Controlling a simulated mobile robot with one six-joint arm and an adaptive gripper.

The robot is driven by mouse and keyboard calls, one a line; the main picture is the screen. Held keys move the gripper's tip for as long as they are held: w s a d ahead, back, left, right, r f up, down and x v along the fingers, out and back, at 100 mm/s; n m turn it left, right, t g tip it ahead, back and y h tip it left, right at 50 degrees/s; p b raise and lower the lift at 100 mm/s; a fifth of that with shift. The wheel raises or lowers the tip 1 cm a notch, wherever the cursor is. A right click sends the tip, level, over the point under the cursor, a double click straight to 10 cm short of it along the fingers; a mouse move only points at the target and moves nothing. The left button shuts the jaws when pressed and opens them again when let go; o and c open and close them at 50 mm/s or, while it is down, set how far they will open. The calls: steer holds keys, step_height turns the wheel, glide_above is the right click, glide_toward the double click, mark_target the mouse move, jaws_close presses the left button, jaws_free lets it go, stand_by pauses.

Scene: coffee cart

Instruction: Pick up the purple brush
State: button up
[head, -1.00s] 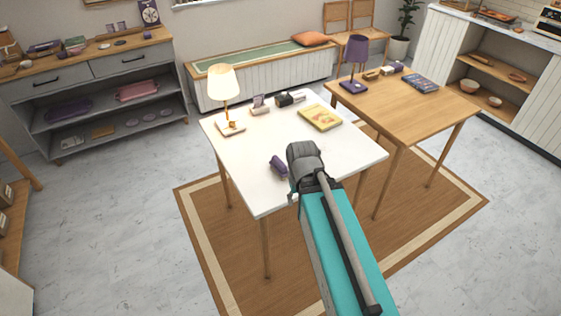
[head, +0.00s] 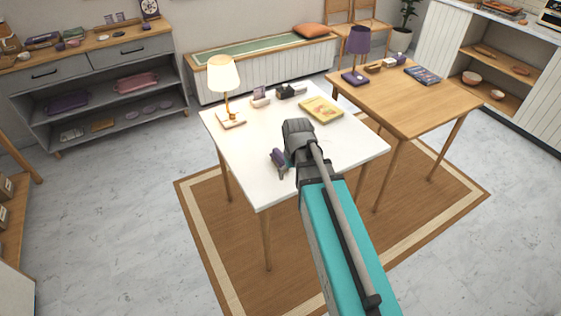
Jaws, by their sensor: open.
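The purple brush (head: 277,156) lies on the white table (head: 245,180), near its front left part, just left of my arm's wrist. It is small in the head view and partly covered. My gripper (head: 284,170) shows only in part, as a small grey piece below the wrist, right beside the brush. It is open. The wrist hides most of the fingers, so I cannot tell whether they touch the brush or straddle it.
A lit lamp (head: 224,75), a small card holder (head: 260,97), a dark item (head: 291,91) and a yellow book (head: 321,109) stand toward the table's back. A wooden table (head: 410,105) with a purple lamp (head: 358,42) adjoins on the right. The front left tabletop is clear.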

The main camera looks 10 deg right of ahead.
mark_target(280, 154)
steer(key=w+n, duration=0.1)
steer(key=w, duration=0.5)
steer(key=w+f+n+b, duration=0.1)
steer(key=w, duration=0.6)
steer(key=w+n+t, duration=0.1)
steer(key=w, duration=0.6)
steer(key=shift+w+d+f+b, duration=0.1)
steer(key=shift+d+f+b, duration=0.1)
steer(key=shift+f+b, duration=0.2)
steer(key=shift+f, duration=0.1)
steer(key=f+b, duration=0.5)
steer(key=w+f+b, duration=0.1)
steer(key=f+b, duration=0.2)
steer(key=shift+a, duration=0.2)
steer(key=shift+f, duration=0.15)
steer(key=shift+w+f+b, duration=0.2)
steer(key=shift+f+b, duration=0.65)
steer(key=shift+b, duration=0.05)
steer(key=shift+w+f+b, duration=0.15)
steer(key=shift+f+b, duration=0.7)
steer(key=shift+b, duration=0.1)
steer(key=shift+w+f+b, duration=0.2)
steer(key=shift+f+b, duration=0.65)
steer(key=shift+b, duration=0.05)
steer(key=shift+c, duration=0.3)
